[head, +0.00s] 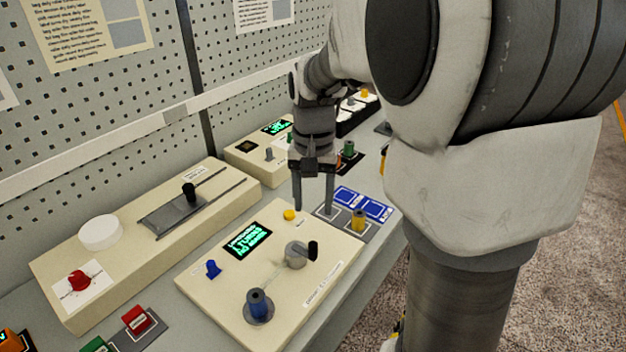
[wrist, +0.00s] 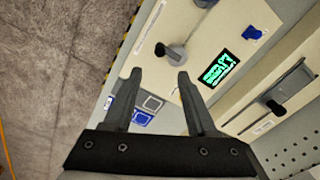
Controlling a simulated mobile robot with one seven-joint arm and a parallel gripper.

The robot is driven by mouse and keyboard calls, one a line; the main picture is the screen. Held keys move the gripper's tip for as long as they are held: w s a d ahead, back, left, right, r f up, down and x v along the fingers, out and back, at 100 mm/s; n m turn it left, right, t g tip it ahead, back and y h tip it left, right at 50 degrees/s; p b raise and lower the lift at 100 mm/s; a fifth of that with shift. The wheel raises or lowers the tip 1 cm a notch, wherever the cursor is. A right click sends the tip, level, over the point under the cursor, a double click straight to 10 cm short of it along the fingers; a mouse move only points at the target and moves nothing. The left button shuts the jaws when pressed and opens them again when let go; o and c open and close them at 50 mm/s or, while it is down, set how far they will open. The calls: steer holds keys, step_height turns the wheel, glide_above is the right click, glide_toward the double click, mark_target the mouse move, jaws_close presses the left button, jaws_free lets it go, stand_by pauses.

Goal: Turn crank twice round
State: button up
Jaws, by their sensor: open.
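The crank (head: 295,255) is a grey hub and arm with a black handle (head: 312,250), on the top of a cream winding box (head: 215,287). In the wrist view the crank (wrist: 174,54) lies just beyond the fingertips, with its black handle (wrist: 160,49) at left. My gripper (head: 314,209) is open and empty, pointing down near the box's far edge, apart from the crank. Its two fingers (wrist: 159,75) also show in the wrist view. A blue spool (head: 257,304) stands on the box's near end. A small screen (head: 247,240) shows green text.
A longer cream box (head: 130,235) with a slider and red knob lies to the left. A yellow button (head: 290,215) is near my fingers. A pegboard wall (head: 100,105) stands behind.

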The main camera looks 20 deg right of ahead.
steer(key=shift+r, duration=2.15)
